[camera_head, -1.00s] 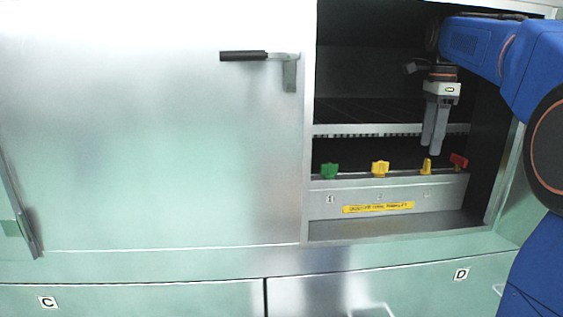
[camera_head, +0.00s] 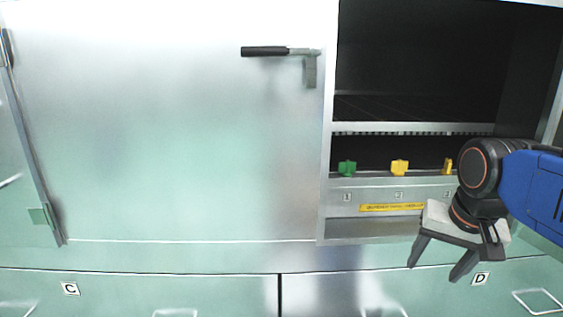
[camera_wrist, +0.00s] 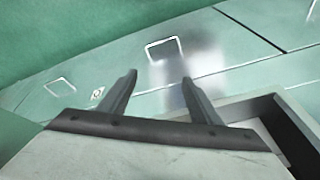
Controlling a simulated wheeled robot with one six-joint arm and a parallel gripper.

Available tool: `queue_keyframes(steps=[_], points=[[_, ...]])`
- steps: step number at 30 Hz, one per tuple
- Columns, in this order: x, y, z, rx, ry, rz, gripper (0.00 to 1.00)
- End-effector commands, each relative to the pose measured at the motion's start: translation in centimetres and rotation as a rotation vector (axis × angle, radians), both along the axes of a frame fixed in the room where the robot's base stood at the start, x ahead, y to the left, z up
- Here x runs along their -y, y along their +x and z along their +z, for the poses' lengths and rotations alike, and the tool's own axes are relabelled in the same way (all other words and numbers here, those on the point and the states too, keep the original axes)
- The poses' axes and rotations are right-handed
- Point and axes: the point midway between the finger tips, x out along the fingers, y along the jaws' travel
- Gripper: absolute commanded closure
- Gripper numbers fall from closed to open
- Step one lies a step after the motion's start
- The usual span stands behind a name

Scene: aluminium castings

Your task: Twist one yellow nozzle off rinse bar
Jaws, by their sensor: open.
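The rinse bar (camera_head: 338,198) is a grey metal bar across the lower part of the open compartment, with a yellow label (camera_head: 391,207) on its front. A yellow nozzle (camera_head: 399,167) stands on it near the middle. A second yellow nozzle (camera_head: 447,166) stands to the right, turned edge-on and close beside my arm. A green nozzle (camera_head: 347,168) stands at the left. My gripper (camera_head: 434,272) is open and empty, low in front of the compartment and pointing down. In the wrist view its two fingers (camera_wrist: 158,83) are spread with nothing between them. My arm hides the bar's right end.
A large metal door (camera_head: 180,140) with a black handle (camera_head: 264,51) fills the left. Drawers marked C (camera_head: 71,289) and D (camera_head: 480,279) lie below, with wire pulls (camera_head: 538,300). A slotted ledge (camera_head: 415,127) crosses the compartment above the nozzles.

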Motion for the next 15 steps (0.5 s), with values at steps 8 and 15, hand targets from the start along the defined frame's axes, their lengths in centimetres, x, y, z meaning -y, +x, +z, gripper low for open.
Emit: queue_keyframes(steps=[8,15], points=[[-1.6,-5.5,-7.5,0.066,-0.103,0.321,0.42],[-1.9,-6.8,-9.7,0.088,-0.138,0.417,0.42]])
